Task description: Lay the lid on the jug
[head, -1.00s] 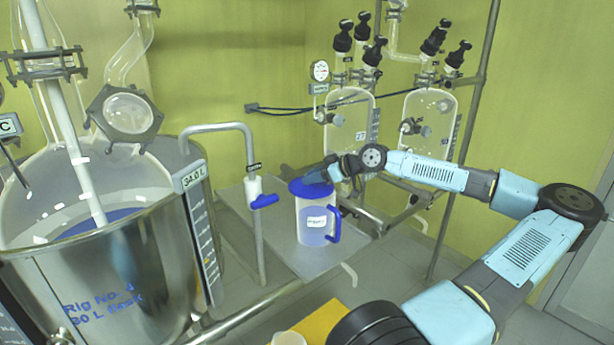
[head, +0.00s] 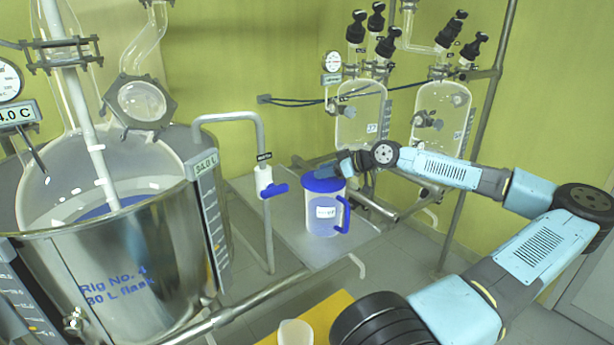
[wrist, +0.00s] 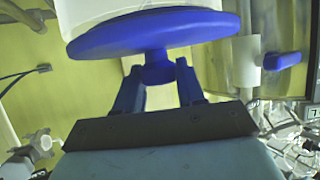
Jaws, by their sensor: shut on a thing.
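The blue lid (head: 322,185) is a round disc with a knob, over the mouth of the jug (head: 326,222). The jug is pale and upright, with a label and a blue handle on its right. My gripper (head: 322,173) comes in from the right and is shut on the lid's knob. In the wrist view, my gripper's fingers (wrist: 160,78) pinch the knob below the disc of the lid (wrist: 150,35). The white jug body (wrist: 125,10) shows past the disc. The lid looks roughly level and centred; the disc hides the rim, so I cannot tell whether they touch.
The jug stands on a grey metal bench (head: 295,232). A tap with a blue lever (head: 273,191) is left of it. A large steel vessel (head: 125,270) fills the left. Glass reactors (head: 360,115) stand behind. A white cup (head: 295,333) is at the front.

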